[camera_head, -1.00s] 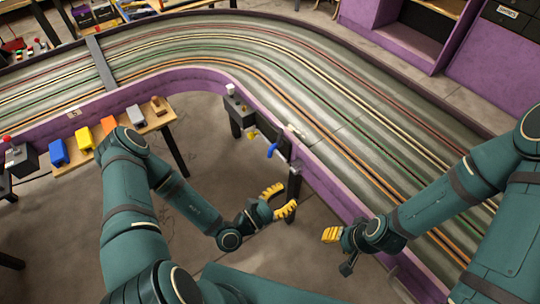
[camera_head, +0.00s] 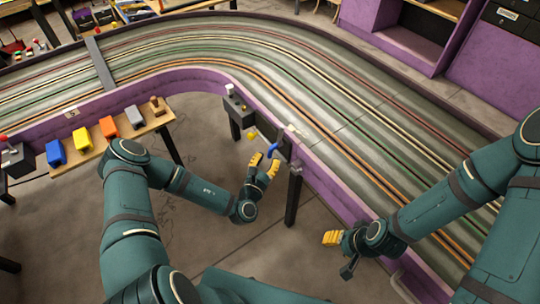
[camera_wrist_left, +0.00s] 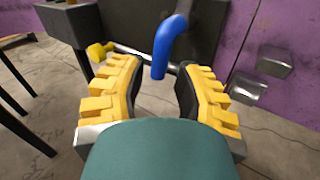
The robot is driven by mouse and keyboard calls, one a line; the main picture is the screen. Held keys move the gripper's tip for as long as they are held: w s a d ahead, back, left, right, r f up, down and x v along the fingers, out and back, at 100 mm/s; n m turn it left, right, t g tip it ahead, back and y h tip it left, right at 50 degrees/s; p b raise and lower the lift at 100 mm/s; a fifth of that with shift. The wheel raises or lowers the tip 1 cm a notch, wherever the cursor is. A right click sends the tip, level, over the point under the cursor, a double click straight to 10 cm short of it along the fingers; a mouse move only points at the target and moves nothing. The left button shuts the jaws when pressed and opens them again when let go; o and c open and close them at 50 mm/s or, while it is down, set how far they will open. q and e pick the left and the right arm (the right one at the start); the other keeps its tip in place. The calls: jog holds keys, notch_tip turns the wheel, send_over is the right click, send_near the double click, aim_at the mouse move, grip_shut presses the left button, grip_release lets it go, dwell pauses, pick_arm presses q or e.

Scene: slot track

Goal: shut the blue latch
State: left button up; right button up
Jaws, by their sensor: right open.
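The blue latch (camera_head: 272,150) is a curved blue handle on the side of the purple track wall. In the left wrist view the latch (camera_wrist_left: 168,45) hangs down in front of the gap between my left fingers. My left gripper (camera_head: 264,165) is open, with its yellow fingertips just below and around the end of the latch; whether they touch it I cannot tell. In the left wrist view the gripper (camera_wrist_left: 158,85) has its fingers spread with nothing held between them. My right gripper (camera_head: 332,237) is near the lower part of the track wall, away from the latch.
A dark box (camera_head: 238,107) with a white knob is fixed to the wall left of the latch. A yellow knob on a rod (camera_wrist_left: 100,52) sits behind my left fingers. A wooden shelf (camera_head: 93,154) with coloured blocks is at the left. Floor below the latch is clear.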

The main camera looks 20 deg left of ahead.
aim_at(269, 156)
pick_arm(q)
jog(key=shift+w+d+b, duration=0.1)
jog(key=shift+w+b, duration=0.2)
jog(key=shift+w, duration=1.35)
grip_shut()
